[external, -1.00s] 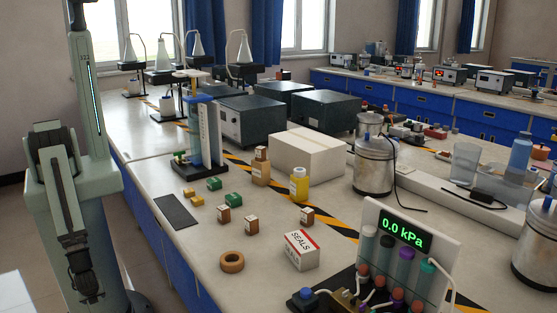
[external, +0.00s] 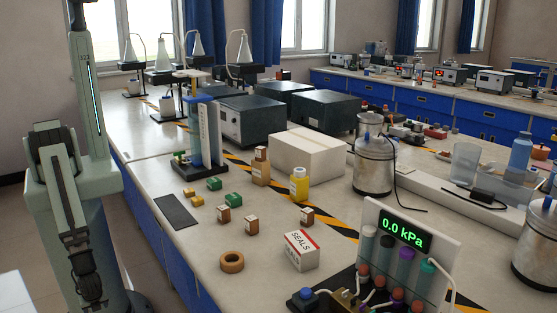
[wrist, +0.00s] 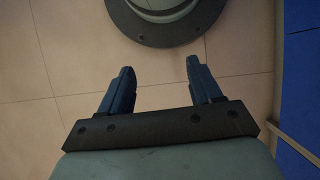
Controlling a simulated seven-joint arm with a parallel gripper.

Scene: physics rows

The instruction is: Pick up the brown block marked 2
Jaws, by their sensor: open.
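Three small brown blocks with pale labels lie on the bench in the external view: one at the left (external: 223,214), one in the middle (external: 251,225) and one at the right (external: 307,217). Their marks are too small to read, so I cannot tell which is marked 2. My gripper (wrist: 156,88) is open and empty in the wrist view, with two dark blue fingers spread apart over floor tiles. In the external view my arm hangs down at the left, beside the bench and well away from the blocks.
Near the blocks are green blocks (external: 233,200), yellow pieces (external: 189,192), a brown ring (external: 232,262), a SEALS box (external: 302,250), a yellow bottle (external: 299,184) and a brown bottle (external: 261,167). A pressure display (external: 405,232) stands front right. The bench's front-left surface is mostly clear.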

